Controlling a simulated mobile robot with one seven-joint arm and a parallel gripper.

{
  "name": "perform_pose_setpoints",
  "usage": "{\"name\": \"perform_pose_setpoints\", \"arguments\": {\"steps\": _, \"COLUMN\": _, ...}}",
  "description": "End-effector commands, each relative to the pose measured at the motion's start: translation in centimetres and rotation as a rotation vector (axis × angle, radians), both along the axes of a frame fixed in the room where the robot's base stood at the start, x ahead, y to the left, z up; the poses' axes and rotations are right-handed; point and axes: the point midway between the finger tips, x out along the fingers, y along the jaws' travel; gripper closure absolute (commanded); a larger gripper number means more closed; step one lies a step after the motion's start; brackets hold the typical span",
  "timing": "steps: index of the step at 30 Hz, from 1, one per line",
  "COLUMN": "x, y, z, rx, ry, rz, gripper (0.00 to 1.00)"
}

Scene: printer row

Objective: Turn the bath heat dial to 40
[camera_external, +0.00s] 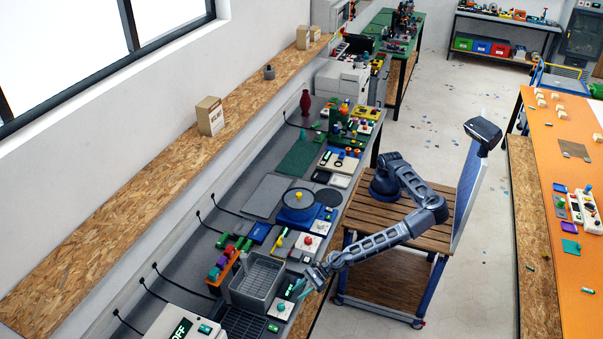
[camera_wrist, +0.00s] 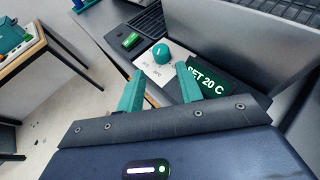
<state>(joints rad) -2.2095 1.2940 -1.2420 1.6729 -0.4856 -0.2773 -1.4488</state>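The heat dial is a round teal knob (camera_wrist: 161,53) on a white panel (camera_wrist: 157,72) in the wrist view. Small marks around it are too blurred to read surely. A dark green display (camera_wrist: 207,82) beside it reads "SET 20 C". The grey bath basin (camera_external: 258,277) stands on the bench in the external view, with the teal dial (camera_external: 281,307) at its front right. My gripper (camera_wrist: 159,72) has two teal fingers apart, with nothing between them. The knob appears just beyond the fingertips. My gripper (camera_external: 303,290) hangs close to the dial in the external view.
A black grid rack (camera_external: 240,325) lies in front of the basin. A white box with an OFF display (camera_external: 182,328) is at the lower left. A green rocker switch (camera_wrist: 131,40) lies beyond the dial panel. A grey wall (camera_wrist: 235,40) rises to the right of my fingers.

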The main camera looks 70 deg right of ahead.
Motion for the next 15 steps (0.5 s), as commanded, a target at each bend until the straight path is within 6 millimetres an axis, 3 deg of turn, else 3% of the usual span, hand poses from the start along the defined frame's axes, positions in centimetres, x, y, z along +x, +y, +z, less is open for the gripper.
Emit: {"name": "perform_pose_setpoints", "arguments": {"steps": 15, "x": 4.1, "y": 5.2, "z": -2.7, "rx": 0.000, "ry": 0.000, "rz": 0.000, "gripper": 0.64}}
